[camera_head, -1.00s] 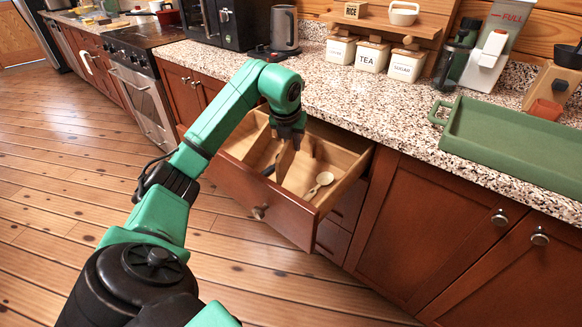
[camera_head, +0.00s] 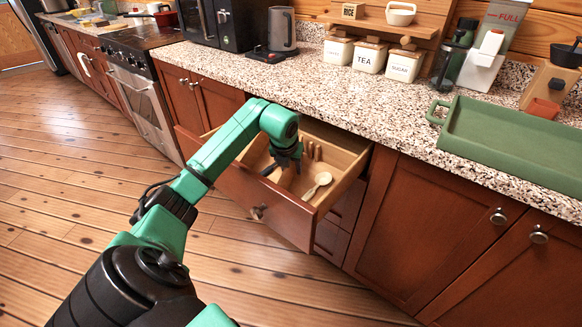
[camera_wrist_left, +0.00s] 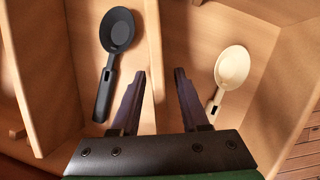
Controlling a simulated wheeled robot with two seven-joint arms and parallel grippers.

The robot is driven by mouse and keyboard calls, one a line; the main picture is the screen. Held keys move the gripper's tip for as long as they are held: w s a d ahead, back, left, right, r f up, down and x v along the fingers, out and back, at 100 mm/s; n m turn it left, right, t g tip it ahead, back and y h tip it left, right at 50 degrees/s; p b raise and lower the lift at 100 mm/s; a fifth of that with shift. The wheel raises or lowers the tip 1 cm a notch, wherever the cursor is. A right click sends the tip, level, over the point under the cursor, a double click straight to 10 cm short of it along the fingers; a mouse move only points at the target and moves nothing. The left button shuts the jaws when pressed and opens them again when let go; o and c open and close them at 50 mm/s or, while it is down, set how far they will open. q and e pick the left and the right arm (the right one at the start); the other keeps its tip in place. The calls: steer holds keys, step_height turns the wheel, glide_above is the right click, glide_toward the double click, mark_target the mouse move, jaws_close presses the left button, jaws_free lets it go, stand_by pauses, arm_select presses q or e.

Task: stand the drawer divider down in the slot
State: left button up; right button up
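The open drawer (camera_head: 290,222) has a pale wooden inside. The drawer divider (camera_wrist_left: 152,40) is a thin wooden board that stands on edge between a black spoon (camera_wrist_left: 117,35) and a cream spoon (camera_wrist_left: 232,68). My left gripper (camera_wrist_left: 161,75) is over the drawer, pointing down, with its fingers apart on either side of the divider; a gap shows beside the board. In the head view the left gripper (camera_head: 287,163) hides much of the divider. The slot under the board is hidden, so I cannot tell how deep it sits. My right gripper is out of view.
The speckled counter (camera_head: 345,110) runs behind the drawer. It carries a green tray (camera_head: 515,145), labelled canisters (camera_head: 369,57) and a kettle (camera_head: 283,28). Red-brown cabinets (camera_head: 430,235) stand to the right. The plank floor in front is clear.

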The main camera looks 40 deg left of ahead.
arm_select(q)
steer(key=shift+r, duration=0.3)
steer(key=v, duration=1.1)
steer(key=shift+s+d+r, duration=0.1)
steer(key=shift+s+r, duration=0.2)
